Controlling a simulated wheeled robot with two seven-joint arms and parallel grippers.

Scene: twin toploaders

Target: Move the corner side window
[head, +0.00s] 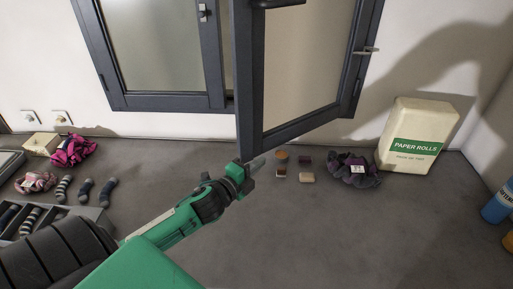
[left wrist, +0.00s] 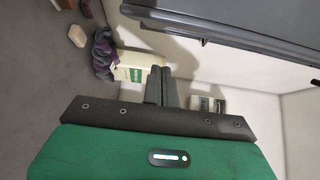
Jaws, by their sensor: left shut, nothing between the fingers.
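The window has two dark grey framed sashes. The right sash (head: 251,85), nearer the room corner, stands swung open into the room; a handle shows at its top edge. The left sash (head: 215,55) looks shut. My left gripper (head: 258,163) is at the lower free corner of the open sash, just below its bottom edge in the picture; I cannot tell whether they touch. In the left wrist view the gripper (left wrist: 160,86) is shut and empty, and the sash's dark frame (left wrist: 225,30) crosses the upper right, apart from the fingers. My right gripper is not in view.
A paper rolls pack (head: 418,135) stands against the wall at right. A dark purple cloth (head: 352,170) and several small blocks (head: 307,178) lie under the sash. Socks and a pink cloth (head: 72,150) lie at left. Blue bottle (head: 498,205) at far right. The middle surface is clear.

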